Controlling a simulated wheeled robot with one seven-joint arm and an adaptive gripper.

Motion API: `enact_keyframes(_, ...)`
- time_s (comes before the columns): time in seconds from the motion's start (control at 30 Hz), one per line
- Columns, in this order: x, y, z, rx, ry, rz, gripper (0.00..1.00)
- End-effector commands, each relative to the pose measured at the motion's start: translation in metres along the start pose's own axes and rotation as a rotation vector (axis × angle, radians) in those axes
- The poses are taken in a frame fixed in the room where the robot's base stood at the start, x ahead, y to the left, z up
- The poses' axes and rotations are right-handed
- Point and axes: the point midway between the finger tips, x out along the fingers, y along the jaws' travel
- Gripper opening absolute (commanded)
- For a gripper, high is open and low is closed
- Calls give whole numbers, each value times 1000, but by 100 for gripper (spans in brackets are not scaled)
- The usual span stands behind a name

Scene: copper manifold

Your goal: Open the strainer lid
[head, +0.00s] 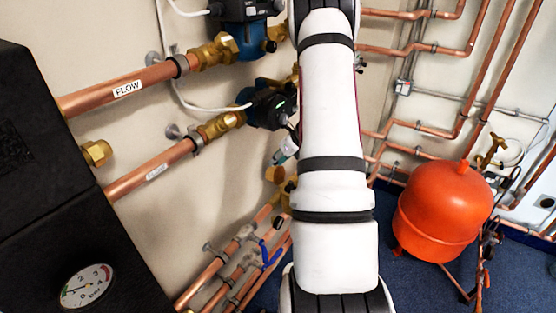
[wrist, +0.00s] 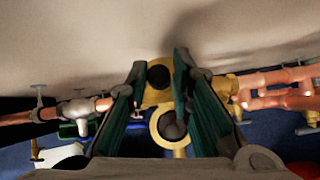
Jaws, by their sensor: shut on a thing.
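My gripper (wrist: 160,72) shows in the wrist view, its two dark green fingers on either side of a brass strainer body (wrist: 153,98). The brass has a round black-centred part at the top and a brass ring (wrist: 156,128) with a grey middle nearer to me. The fingers are shut on brass between them, which I take as the strainer lid; the exact contact is hard to see. Some brass (head: 277,174) shows at the arm's left edge.
Copper pipes run left (wrist: 95,106) and right (wrist: 270,95) of the strainer in the wrist view. In the head view, FLOW pipes (head: 118,90), a black unit with a gauge (head: 87,286) and a blue-handled valve (head: 268,254) stand left. An orange vessel (head: 445,213) stands right.

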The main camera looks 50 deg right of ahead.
Motion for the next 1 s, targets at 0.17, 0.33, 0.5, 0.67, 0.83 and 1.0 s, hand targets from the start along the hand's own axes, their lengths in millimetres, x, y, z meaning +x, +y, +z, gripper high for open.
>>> enact_keyframes(0.17,4,7,3,-2,-5,16,0)
enact_keyframes(0.33,3,6,2,-1,-4,14,38)
enact_keyframes(0.5,2,4,1,-1,-2,9,38)
enact_keyframes(0.67,-3,2,1,0,-1,5,38)
enact_keyframes(0.83,-26,2,1,-2,-3,3,38)
enact_keyframes(1.0,-61,2,2,-2,-3,5,38)
